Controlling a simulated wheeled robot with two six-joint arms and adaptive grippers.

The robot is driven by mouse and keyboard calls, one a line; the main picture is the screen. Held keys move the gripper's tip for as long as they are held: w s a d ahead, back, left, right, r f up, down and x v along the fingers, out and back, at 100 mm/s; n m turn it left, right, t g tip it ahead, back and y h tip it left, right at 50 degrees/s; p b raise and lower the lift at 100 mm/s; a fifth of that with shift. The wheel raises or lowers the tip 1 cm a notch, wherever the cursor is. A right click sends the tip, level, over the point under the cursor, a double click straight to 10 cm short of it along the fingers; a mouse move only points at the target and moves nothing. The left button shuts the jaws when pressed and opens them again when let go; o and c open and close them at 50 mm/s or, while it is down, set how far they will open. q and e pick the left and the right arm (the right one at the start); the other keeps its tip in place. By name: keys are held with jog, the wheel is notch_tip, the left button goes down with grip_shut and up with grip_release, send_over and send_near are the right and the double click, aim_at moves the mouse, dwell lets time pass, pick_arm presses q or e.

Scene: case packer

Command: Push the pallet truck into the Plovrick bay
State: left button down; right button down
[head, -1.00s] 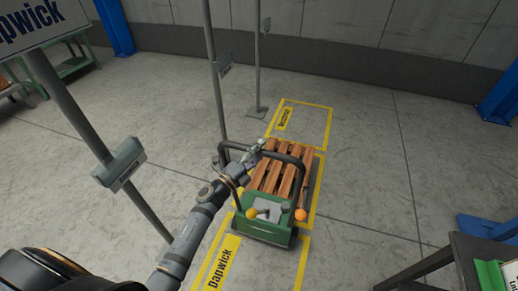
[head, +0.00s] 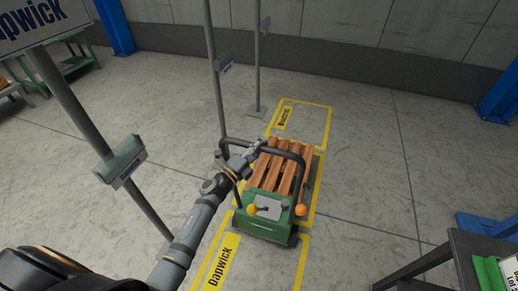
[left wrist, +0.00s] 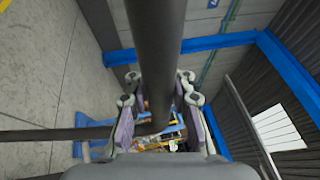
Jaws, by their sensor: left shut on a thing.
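The pallet truck (head: 265,229) has a green body, a black hoop handle (head: 300,165) and a load of brown wooden slats (head: 288,172). It stands over the middle of a row of yellow-outlined floor bays, its loaded end pointing away from me. My left gripper (head: 254,152) is shut on the top of the handle. In the left wrist view the black handle bar (left wrist: 157,45) runs between its fingers (left wrist: 160,105). The far bay (head: 307,124) is empty; its small label (head: 285,118) is too small to read. The nearest bay label (head: 220,268) reads Dapwick. My right gripper is out of view.
Sign posts (head: 218,90) line the left side of the bays, one close to the truck's handle. Another post (head: 258,60) stands beside the far bay. A dark table (head: 480,250) is at the lower right. Floor right of the bays is clear.

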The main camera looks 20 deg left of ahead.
pick_arm(q)
jog(key=shift+w+f, duration=0.25)
jog(key=shift+w, duration=0.85)
jog(key=c, duration=1.6)
grip_release()
jog(key=shift+s, duration=0.1)
jog(key=o, duration=0.5)
jog(key=shift+s+a+r, duration=0.1)
jog(key=shift+s+r, duration=0.05)
jog(key=shift+s, duration=0.1)
jog(key=shift+w, duration=0.1)
jog(key=v, duration=1.2)
jog(key=shift+r, duration=0.1)
